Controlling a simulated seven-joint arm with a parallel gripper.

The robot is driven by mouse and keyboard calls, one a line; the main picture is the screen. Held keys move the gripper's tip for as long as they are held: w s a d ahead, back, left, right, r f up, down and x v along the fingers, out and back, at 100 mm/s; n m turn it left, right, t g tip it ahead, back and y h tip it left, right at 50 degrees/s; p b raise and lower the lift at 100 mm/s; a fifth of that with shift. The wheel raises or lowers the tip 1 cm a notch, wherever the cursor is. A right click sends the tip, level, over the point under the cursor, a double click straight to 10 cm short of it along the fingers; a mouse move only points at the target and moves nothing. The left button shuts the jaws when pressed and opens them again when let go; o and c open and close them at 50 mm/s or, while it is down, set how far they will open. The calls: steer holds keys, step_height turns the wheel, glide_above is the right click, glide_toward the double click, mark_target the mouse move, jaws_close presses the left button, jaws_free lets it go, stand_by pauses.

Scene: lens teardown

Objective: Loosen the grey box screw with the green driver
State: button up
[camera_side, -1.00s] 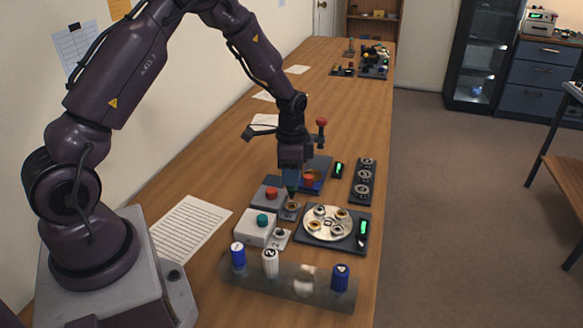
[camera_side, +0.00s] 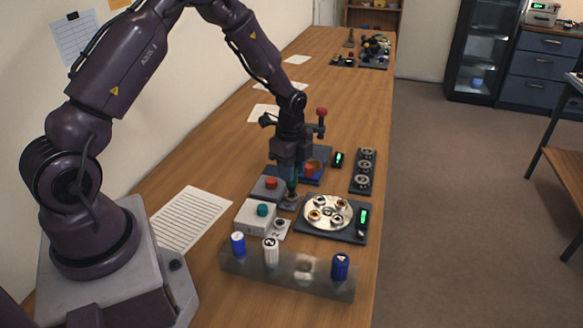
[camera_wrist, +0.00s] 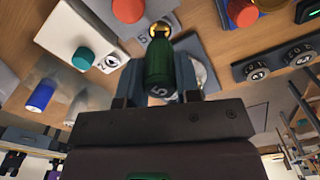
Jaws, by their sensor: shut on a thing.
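My gripper (camera_side: 291,176) is shut on the green driver (camera_wrist: 158,72), which is marked 5 and points down in its jaws. The driver also shows as a thin green shape in the side view (camera_side: 292,187). Its tip is at the gold screw (camera_wrist: 159,29) on the tab marked 5 beside the grey box (camera_side: 266,190). The tip seems to touch the screw, but I cannot tell how deep it sits. The grey box has a red button (camera_side: 271,183) on top.
A white box (camera_side: 251,219) with a teal button stands close by, with a tab marked 2. A rack (camera_side: 287,273) with several numbered drivers is in front. A silver round plate (camera_side: 327,212) and a dark strip of dials (camera_side: 363,170) are to the right.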

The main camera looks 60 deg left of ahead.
steer(key=shift+f, duration=0.7)
stand_by(0.9)
steer(key=n, duration=0.3)
steer(key=shift+n, duration=0.3)
steer(key=shift+n, duration=1.8)
